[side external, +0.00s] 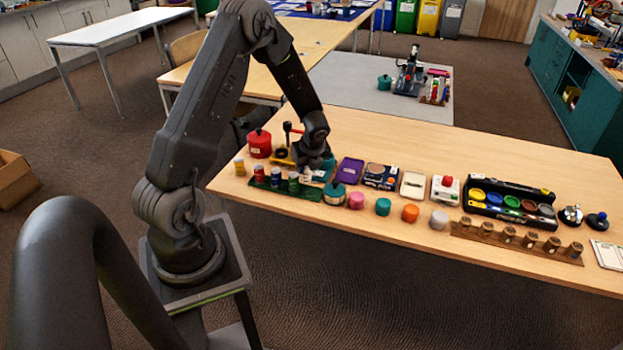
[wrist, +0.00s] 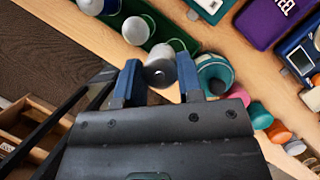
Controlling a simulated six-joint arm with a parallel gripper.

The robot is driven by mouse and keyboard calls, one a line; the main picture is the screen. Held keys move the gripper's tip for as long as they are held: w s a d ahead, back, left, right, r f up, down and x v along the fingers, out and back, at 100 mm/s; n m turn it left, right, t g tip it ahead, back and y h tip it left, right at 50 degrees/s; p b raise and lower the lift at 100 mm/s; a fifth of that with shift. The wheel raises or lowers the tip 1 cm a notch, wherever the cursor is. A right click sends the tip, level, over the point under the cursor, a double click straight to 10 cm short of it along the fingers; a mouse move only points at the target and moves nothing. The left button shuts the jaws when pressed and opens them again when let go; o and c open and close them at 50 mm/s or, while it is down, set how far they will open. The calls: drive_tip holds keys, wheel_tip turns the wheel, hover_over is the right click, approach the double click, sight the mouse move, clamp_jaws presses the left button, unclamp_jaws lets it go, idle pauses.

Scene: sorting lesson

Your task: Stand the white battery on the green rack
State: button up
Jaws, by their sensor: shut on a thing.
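My gripper (wrist: 158,78) is shut on the white battery (wrist: 160,65), a pale cylinder seen end-on between the blue fingertips. The green rack (wrist: 163,30) is just beyond it in the wrist view, with an empty-looking green ring (wrist: 180,45) near the battery. White-topped batteries (wrist: 136,30) stand in the rack. In the side view my gripper (side external: 315,165) is over the right part of the green rack (side external: 312,194), where several coloured batteries stand. The held battery is not clear there. I cannot tell whether it touches the rack.
A teal pot (side external: 335,195) stands close at the rack's right end and beside my right finger in the wrist view (wrist: 215,72). Coloured jars (side external: 383,207) line the table front. A red pot (side external: 259,143), a purple tray (side external: 350,170) and a paint set (side external: 510,203) stand around.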

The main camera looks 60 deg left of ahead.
drive_tip(key=shift+w+d+f, duration=0.1)
drive_tip(key=shift+w+f, duration=0.15)
drive_tip(key=shift+f, duration=0.6)
drive_tip(key=shift+w+d+f, duration=0.15)
drive_tip(key=shift+w+f, duration=0.15)
drive_tip(key=shift+f, duration=0.5)
drive_tip(key=shift+w+d+f, duration=0.1)
drive_tip(key=shift+w+f, duration=0.15)
drive_tip(key=shift+f, duration=0.6)
drive_tip(key=shift+f, duration=0.15)
drive_tip(key=o, duration=1)
